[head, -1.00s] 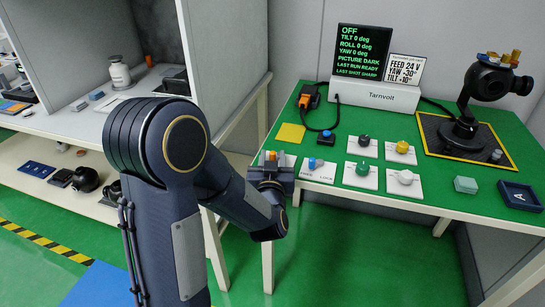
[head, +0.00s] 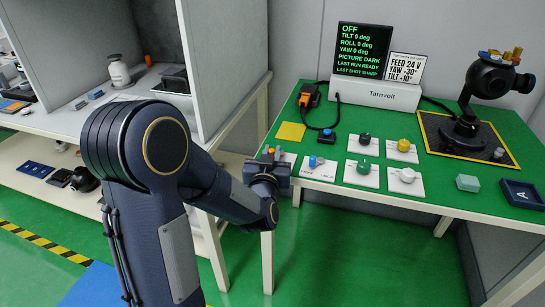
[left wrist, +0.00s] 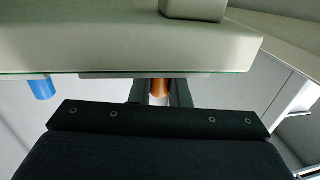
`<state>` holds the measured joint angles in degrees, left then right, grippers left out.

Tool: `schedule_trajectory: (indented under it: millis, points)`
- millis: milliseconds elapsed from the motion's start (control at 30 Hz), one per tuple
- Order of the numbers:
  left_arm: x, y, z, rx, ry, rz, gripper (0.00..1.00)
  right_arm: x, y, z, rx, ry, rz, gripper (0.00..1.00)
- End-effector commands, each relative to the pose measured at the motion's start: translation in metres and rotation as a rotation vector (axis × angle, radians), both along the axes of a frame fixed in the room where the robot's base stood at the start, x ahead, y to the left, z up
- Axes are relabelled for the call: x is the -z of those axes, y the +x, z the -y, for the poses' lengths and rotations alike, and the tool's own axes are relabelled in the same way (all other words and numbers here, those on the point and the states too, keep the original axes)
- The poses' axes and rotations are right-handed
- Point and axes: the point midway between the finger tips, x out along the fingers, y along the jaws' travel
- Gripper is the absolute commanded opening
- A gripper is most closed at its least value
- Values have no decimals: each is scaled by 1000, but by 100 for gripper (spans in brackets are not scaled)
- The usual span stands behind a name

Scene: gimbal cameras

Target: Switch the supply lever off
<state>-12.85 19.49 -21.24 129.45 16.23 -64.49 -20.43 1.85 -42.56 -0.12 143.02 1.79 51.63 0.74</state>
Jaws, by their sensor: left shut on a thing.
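The orange supply lever (head: 271,152) is at the front left edge of the green table, mostly hidden by my left gripper. My left gripper (head: 267,168) is at that edge, shut on the lever. In the left wrist view the orange lever (left wrist: 160,88) shows between the two dark fingers. The black display (head: 363,50) on the white Tarnvolt box (head: 375,97) reads OFF at its top, with zero tilt, roll and yaw and PICTURE DARK. My right gripper is not in view.
A blue lever (head: 313,161) on a FREE/LOCK plate is just right of my gripper; it shows in the left wrist view (left wrist: 42,87). Black, yellow, green and white knobs stand farther right. A gimbal camera (head: 490,82) stands on a black mat. A grey-walled bench is left.

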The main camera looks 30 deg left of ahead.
Motion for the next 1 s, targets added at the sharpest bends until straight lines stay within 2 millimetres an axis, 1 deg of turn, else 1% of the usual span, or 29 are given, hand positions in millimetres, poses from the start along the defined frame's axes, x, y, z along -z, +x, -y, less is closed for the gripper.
schedule_trajectory:
  millis: [33,133,267,500,533,667,900,1000]
  points:
    - [3,0,-4,24,0,9,0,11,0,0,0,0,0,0]
    - [2,0,-4,74,0,9,0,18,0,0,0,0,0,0]
    - [0,1,-4,104,3,4,0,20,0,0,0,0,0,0]
    - [-1,1,-4,106,3,3,0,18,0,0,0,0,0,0]
    - [-1,1,-4,106,3,3,17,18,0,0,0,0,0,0]
    - [-1,1,-4,105,2,4,34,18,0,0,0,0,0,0]
    - [0,1,-4,105,2,1,35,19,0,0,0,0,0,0]
    - [-1,-3,-3,105,2,2,35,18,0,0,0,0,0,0]
